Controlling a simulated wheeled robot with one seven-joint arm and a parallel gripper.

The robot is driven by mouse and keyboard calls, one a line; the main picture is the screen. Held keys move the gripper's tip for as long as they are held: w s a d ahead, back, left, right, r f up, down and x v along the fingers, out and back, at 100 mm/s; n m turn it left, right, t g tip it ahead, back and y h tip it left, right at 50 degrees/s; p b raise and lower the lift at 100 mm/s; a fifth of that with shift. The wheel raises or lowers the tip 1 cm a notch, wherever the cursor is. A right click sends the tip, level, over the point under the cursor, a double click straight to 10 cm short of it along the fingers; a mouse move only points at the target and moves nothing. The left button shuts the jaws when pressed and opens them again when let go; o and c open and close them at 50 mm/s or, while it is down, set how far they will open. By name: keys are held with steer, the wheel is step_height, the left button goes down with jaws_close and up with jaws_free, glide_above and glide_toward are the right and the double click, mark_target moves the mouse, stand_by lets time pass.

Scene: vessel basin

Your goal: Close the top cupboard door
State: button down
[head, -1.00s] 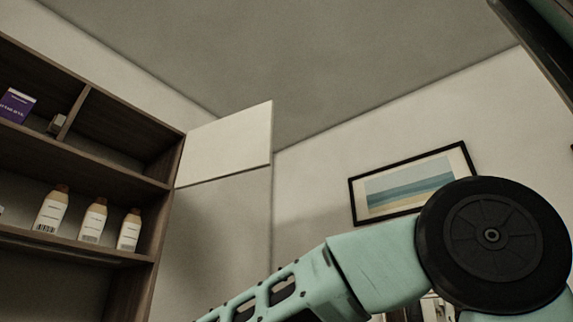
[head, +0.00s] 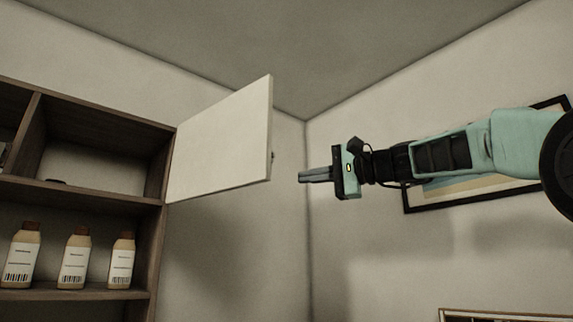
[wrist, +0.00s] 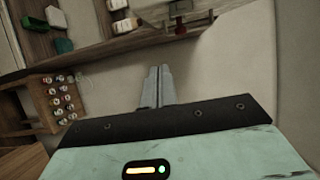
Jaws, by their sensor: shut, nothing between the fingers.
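The top cupboard door (head: 222,140) is a pale panel standing open in the head view. It is hinged at the right end of the top compartment of the wooden cupboard (head: 158,240) and swings out to the right. A small dark knob (head: 272,156) shows at its free edge. My gripper (head: 300,176) is shut and empty, just right of that free edge in the picture, pointing left. A gap shows between the fingertips and the door. In the wrist view my gripper's fingers (wrist: 157,88) lie together, with nothing held.
Several bottles (head: 73,260) stand on the shelf below the open compartment. A framed picture (head: 470,192) hangs on the wall behind my arm. In the wrist view a wooden rack (wrist: 60,100) of small bottles is at left. Bare wall shows below the door.

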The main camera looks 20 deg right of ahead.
mark_target(260, 176)
steer(key=shift+w+a+r+p, duration=0.1)
steer(key=shift+w+a+p, duration=0.85)
steer(key=shift+a, duration=0.7)
steer(key=shift+w+a+r+p, duration=0.1)
steer(key=shift+w+a+p, duration=0.65)
steer(key=shift+a+p, duration=0.7)
steer(key=shift+w+a+r+p, duration=0.1)
steer(key=shift+w+a+p, duration=0.75)
steer(key=shift+a, duration=1.05)
steer(key=shift+a, duration=0.1)
